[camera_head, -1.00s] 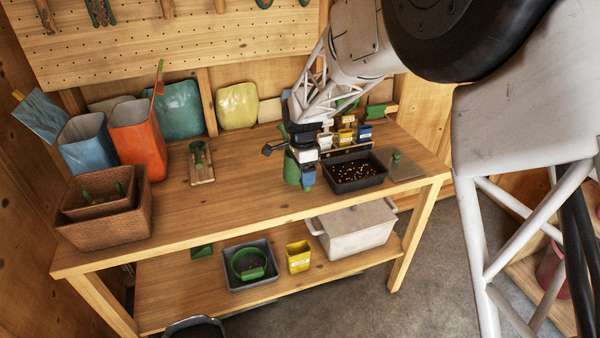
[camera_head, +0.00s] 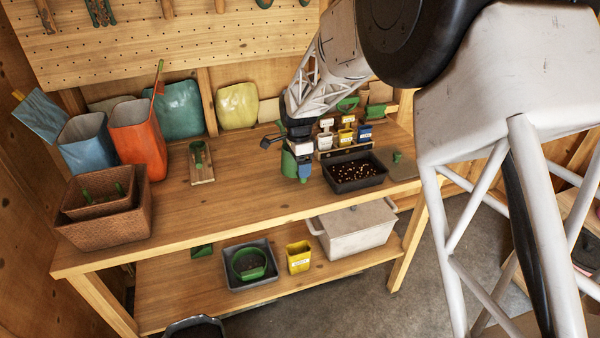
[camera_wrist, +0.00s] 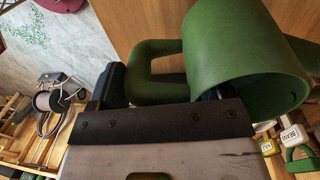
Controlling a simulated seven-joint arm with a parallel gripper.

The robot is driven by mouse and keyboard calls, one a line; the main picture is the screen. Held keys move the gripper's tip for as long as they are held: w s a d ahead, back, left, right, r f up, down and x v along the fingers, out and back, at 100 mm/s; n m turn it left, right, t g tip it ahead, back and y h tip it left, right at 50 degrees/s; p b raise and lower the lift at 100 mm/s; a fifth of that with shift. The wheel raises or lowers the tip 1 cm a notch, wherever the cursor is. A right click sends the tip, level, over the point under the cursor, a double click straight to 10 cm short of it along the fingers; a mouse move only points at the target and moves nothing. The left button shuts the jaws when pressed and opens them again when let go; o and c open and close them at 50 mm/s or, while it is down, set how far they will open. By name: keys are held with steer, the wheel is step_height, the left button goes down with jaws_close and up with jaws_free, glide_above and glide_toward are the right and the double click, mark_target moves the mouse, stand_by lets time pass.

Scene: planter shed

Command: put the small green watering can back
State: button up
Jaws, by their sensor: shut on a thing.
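The small green watering can (camera_head: 289,163) is at my gripper (camera_head: 304,170), above the right half of the bench top, just left of the black seed tray. In the wrist view the can (camera_wrist: 240,50) fills the upper right, with its round rim towards the camera. Its loop handle (camera_wrist: 150,52) runs down between the dark jaws of my gripper (camera_wrist: 160,92), which are shut on it. The can's underside is hidden in the wrist view. I cannot tell exactly how high it is above the wood.
The black seed tray (camera_head: 356,187) and a rack of small labelled pots (camera_head: 345,152) stand close on the right. A grey mat (camera_head: 405,172) lies beyond. A wooden board with a green tool (camera_head: 201,178) lies left. Bare bench top (camera_head: 235,205) lies between. Brown baskets (camera_head: 105,225) stand far left.

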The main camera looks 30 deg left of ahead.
steer(key=shift+f, duration=1.5)
steer(key=shift+f, duration=0.15)
steer(key=o, duration=1.3)
steer(key=shift+w+a+r, duration=0.15)
steer(key=shift+r, duration=1.9)
steer(key=shift+w+a+r, duration=0.1)
steer(key=shift+r, duration=1.9)
steer(key=shift+w+a+r, duration=0.15)
steer(key=shift+r, duration=1.9)
